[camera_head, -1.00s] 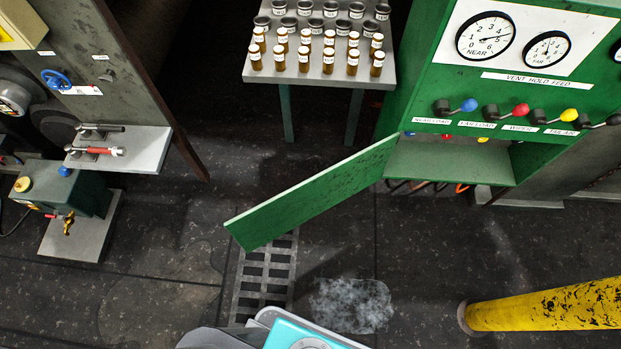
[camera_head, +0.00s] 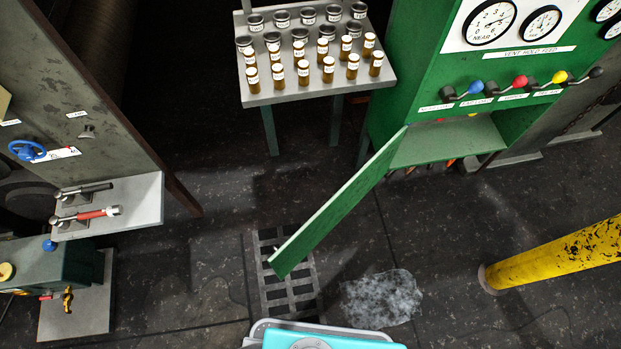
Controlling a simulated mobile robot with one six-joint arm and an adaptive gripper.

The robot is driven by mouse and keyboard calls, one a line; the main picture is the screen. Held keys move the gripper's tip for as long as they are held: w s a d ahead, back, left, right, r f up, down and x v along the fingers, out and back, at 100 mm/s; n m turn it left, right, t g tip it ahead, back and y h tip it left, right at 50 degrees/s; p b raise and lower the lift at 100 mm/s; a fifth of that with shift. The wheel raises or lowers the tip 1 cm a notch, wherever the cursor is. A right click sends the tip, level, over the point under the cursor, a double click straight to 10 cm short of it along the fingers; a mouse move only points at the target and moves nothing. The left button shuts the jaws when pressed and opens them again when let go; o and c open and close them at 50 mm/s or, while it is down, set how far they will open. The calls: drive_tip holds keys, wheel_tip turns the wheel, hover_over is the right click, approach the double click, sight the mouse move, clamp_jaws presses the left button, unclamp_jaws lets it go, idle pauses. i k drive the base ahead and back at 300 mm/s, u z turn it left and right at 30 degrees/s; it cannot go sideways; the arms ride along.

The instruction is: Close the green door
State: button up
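The green door (camera_head: 338,203) stands wide open, swung out from the left side of the green cabinet (camera_head: 398,85) over the floor. Its hinge edge is at the cabinet's lower opening, and its free end reaches toward the floor grate. The compartment (camera_head: 450,142) behind it is open to view. My gripper is not in view. A turquoise and grey part at the bottom edge looks like part of my own body, close to the door's free end in the picture.
A table (camera_head: 318,92) with several brown bottles and dark tins stands left of the cabinet. A yellow post (camera_head: 560,252) rises at the right. A floor grate (camera_head: 282,290) and a pale wet-looking patch (camera_head: 381,298) lie near the door. A shelf with levers (camera_head: 110,210) is at left.

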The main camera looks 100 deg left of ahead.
sight(283, 261)
drive_tip(key=k, duration=1.8)
drive_tip(key=u, duration=1.6)
drive_tip(key=i, duration=0.9)
drive_tip(key=u, duration=0.05)
